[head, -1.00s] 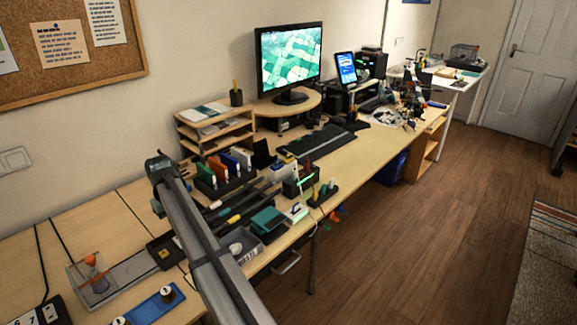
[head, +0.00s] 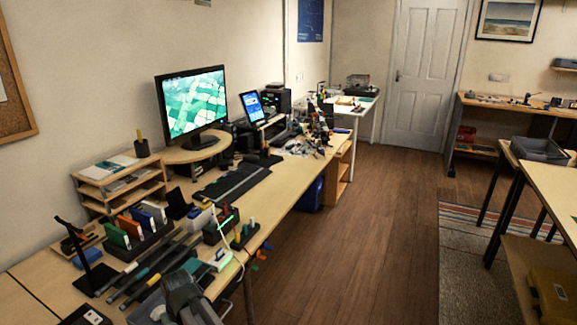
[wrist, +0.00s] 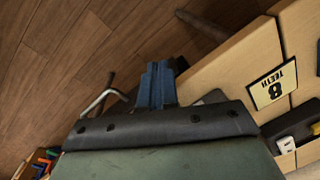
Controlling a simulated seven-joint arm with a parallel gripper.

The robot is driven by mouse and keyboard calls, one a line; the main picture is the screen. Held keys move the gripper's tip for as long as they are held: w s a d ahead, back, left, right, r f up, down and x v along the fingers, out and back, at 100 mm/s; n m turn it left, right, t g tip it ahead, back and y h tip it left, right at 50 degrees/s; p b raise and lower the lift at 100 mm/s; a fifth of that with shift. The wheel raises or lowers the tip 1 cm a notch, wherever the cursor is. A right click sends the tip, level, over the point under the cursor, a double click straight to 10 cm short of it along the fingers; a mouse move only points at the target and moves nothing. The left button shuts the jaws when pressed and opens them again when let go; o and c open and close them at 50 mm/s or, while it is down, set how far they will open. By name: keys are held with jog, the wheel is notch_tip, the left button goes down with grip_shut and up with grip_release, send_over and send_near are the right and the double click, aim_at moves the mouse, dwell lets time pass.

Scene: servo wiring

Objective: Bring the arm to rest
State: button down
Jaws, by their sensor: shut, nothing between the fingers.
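My gripper (wrist: 156,84) shows in the wrist view as a pair of blue fingers pressed together, with nothing held. It hangs over the wooden floor and beside the front edge of the workbench. In the head view only a grey part of my arm (head: 186,300) shows at the bottom, in front of the bench's near end. My fingers are hidden in that view.
The long workbench (head: 287,193) carries a monitor (head: 193,103), a keyboard (head: 233,181) and racks of coloured parts. In the wrist view a card with an 8 (wrist: 272,88) lies on the bench.

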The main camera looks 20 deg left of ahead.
jog(key=w+d+f+m+h, duration=0.1)
jog(key=w+d+f, duration=0.45)
jog(key=d, duration=0.35)
jog(key=w+d+f+m, duration=0.2)
jog(key=w+d+f, duration=0.3)
jog(key=d+f, duration=0.3)
jog(key=w+d+f+m+g, duration=0.1)
jog(key=d+f, duration=0.3)
jog(key=d, duration=0.6)
jog(key=w+d+f+m+g, duration=0.1)
jog(key=d+f+m, duration=0.1)
jog(key=d+f, duration=0.5)
jog(key=s+d+f+m+g, duration=0.1)
jog(key=s+d+f, duration=0.25)
jog(key=d, duration=0.75)
jog(key=s+d+f+m+g, duration=0.15)
jog(key=s+d, duration=0.25)
jog(key=d, duration=0.6)
jog(key=s+d+f+m+g, duration=0.1)
jog(key=s+d+f+m, duration=0.2)
jog(key=s+d, duration=0.8)
jog(key=shift+s+d+f+y, duration=0.3)
jog(key=shift+s+f, duration=0.1)
jog(key=shift+s, duration=0.85)
jog(key=c, duration=1.9)
grip_release()
jog(key=shift+m, duration=0.25)
